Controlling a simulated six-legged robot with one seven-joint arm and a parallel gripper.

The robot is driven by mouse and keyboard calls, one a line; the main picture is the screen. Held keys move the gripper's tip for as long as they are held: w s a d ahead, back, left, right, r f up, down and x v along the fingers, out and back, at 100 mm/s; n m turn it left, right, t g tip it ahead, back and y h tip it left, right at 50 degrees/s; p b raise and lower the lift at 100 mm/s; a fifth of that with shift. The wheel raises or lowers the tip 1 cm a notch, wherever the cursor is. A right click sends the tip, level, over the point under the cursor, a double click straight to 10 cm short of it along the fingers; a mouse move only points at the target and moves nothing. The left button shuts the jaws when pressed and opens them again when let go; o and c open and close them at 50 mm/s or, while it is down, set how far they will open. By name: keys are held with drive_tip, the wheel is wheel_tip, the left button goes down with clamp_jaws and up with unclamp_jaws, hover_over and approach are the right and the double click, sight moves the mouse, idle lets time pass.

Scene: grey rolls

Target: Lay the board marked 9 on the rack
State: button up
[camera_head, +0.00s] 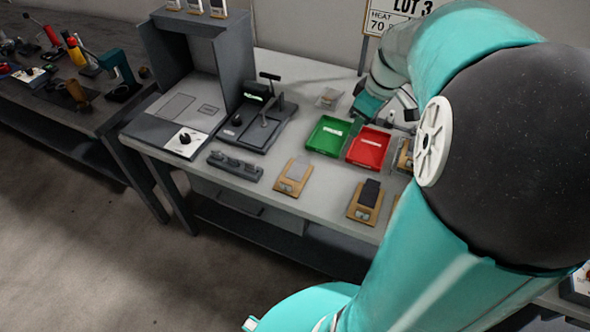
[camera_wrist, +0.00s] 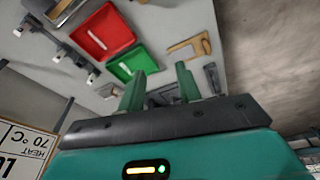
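My gripper (camera_wrist: 160,80) shows in the wrist view with its two green fingers apart and nothing visible between them. It is above the table, and in the head view my arm hides much of it. Wooden boards with small pieces on them lie along the table: one with a light grey piece (camera_head: 292,176), one with a dark piece (camera_head: 365,204), and one partly hidden by my arm (camera_head: 404,156). No number 9 is readable on any. A dark grey slotted holder (camera_head: 235,166), possibly the rack, lies near the front edge.
A green tray (camera_head: 328,136) and a red tray (camera_head: 368,148) stand mid-table. A black lever device (camera_head: 258,124) and a tall grey booth (camera_head: 232,60) stand left. A sign (camera_head: 402,15) stands behind. A second bench (camera_head: 90,110) with tools is at far left.

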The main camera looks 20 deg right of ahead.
drive_tip(key=s+a+r+m+t, duration=0.1)
drive_tip(key=s+a, duration=0.4)
drive_tip(key=a, duration=0.6)
drive_tip(key=s+a+r+m+t, duration=0.2)
drive_tip(key=s+a+r+m, duration=0.2)
drive_tip(key=a, duration=0.6)
drive_tip(key=shift+s+a+h, duration=0.4)
drive_tip(key=shift+s, duration=0.5)
